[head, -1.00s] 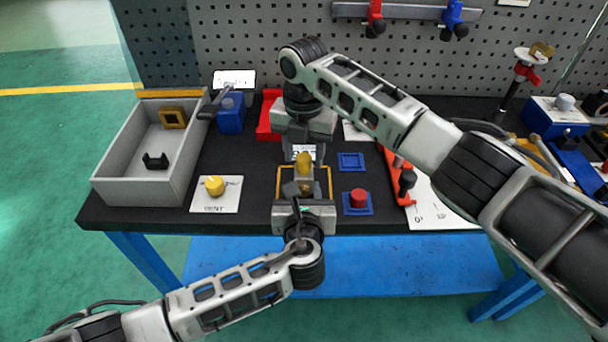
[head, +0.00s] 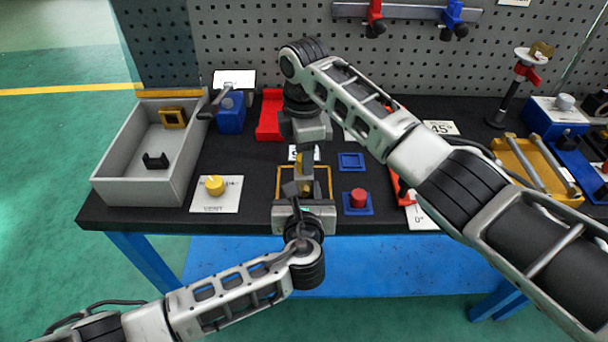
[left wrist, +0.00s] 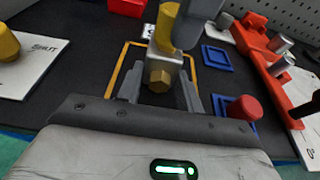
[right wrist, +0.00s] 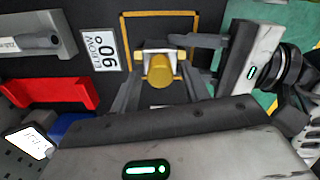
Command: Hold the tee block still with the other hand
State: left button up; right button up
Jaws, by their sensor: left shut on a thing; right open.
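The tee block (head: 305,187) is a small grey block with brass-yellow fittings inside the yellow square outline (head: 330,184) on the black bench top. In the left wrist view its hex brass end (left wrist: 159,80) points at the camera, between the fingers of my left gripper (left wrist: 161,92). My left gripper (head: 303,192) is shut on the tee block from the front. My right gripper (head: 305,153) is open above and behind it. In the right wrist view the yellow round end (right wrist: 160,71) lies between the open fingers (right wrist: 163,88); I cannot tell if they touch it.
A grey open bin (head: 134,180) stands at the left with a yellow frame and a black piece inside. A yellow knob (head: 214,185) on a card is left of the block. A red button (head: 358,197) and a blue square outline (head: 351,161) are close on the right.

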jog(key=m, duration=1.4)
grip_shut()
jog(key=shift+r, duration=0.15)
jog(key=shift+w, duration=0.1)
